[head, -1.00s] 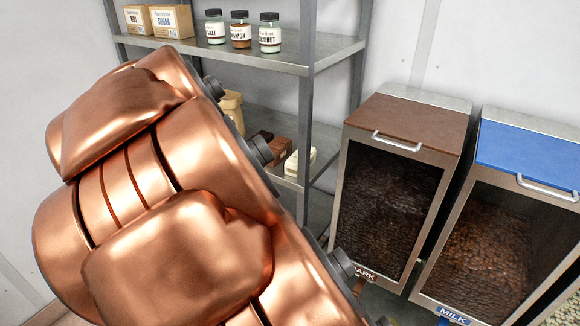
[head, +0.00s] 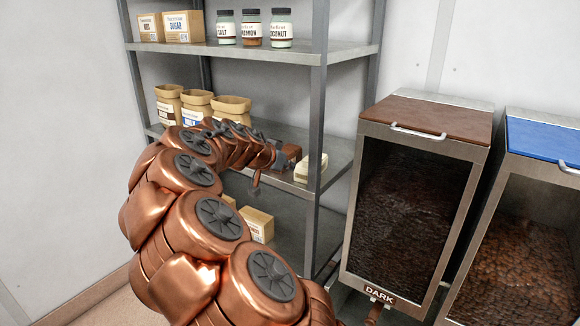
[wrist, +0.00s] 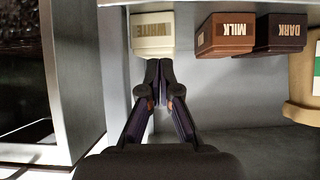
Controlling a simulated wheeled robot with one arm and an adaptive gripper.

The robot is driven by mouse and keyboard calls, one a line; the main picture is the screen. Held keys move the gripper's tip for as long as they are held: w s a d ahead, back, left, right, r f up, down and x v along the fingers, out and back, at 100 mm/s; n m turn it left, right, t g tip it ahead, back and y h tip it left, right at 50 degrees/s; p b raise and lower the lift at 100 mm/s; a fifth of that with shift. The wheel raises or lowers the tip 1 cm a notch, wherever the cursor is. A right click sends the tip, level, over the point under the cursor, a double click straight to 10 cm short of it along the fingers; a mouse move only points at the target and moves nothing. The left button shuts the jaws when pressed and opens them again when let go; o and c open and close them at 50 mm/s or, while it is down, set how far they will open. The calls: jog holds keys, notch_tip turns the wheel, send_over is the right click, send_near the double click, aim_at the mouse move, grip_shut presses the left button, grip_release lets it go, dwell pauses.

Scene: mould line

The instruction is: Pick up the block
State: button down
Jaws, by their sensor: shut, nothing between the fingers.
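Several blocks lie in a row on the middle shelf. In the wrist view they are a cream block labelled WHITE (wrist: 152,33), a brown block labelled MILK (wrist: 227,35) and a darker block labelled DARK (wrist: 281,33). My gripper (wrist: 159,64) is shut and empty, with its fingertips just below the cream block in the picture. I cannot tell whether they touch it. In the head view the cream block (head: 311,168) shows by the shelf post. A brown block (head: 293,151) is partly hidden behind the end of my arm.
Metal shelf posts (head: 317,110) stand close to the blocks. Open paper bags (head: 232,108) are left of them on the same shelf. Jars (head: 250,29) and boxes stand above, and a small box (head: 258,224) below.

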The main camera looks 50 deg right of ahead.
jog(key=p, duration=0.1)
send_over(306, 178)
jog(key=shift+w+d, duration=0.1)
jog(key=shift+d, duration=0.15)
jog(key=shift+f+p, duration=0.35)
jog(key=shift+f+b, duration=0.4)
jog(key=shift+b, duration=0.15)
jog(key=shift+a+f, duration=0.1)
